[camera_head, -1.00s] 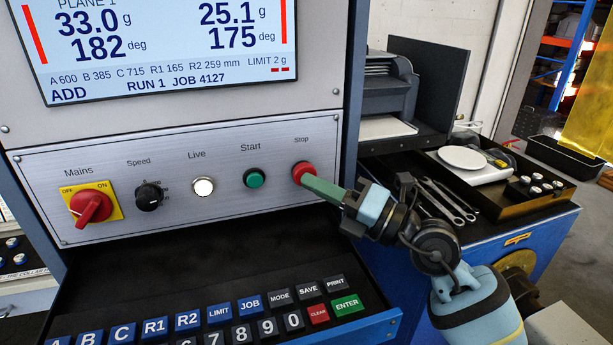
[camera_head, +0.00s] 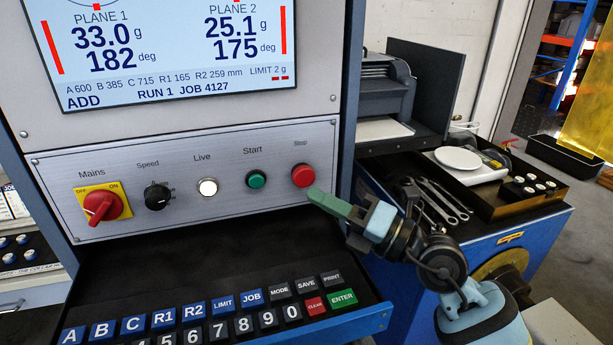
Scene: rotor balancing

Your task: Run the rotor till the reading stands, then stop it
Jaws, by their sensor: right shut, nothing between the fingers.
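The screen (camera_head: 180,50) reads 33.0 g at 182 deg for plane 1 and 25.1 g at 175 deg for plane 2, with ADD and RUN 1 JOB 4127 below. The red Stop button (camera_head: 303,176) is at the right of the silver panel. The green Start button (camera_head: 256,179) is left of it. The Live lamp (camera_head: 208,187) is lit white. My right gripper (camera_head: 314,194) is shut and empty, its green fingertips just below and right of the Stop button, apart from it as far as I can see. The rotor and my left gripper are not in view.
The red Mains switch (camera_head: 103,207) and black Speed knob (camera_head: 157,196) are on the panel's left. A keypad drawer (camera_head: 350,325) juts out below. To the right, a blue bench (camera_head: 500,240) carries a printer, wrenches, a white scale (camera_head: 463,163) and weights.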

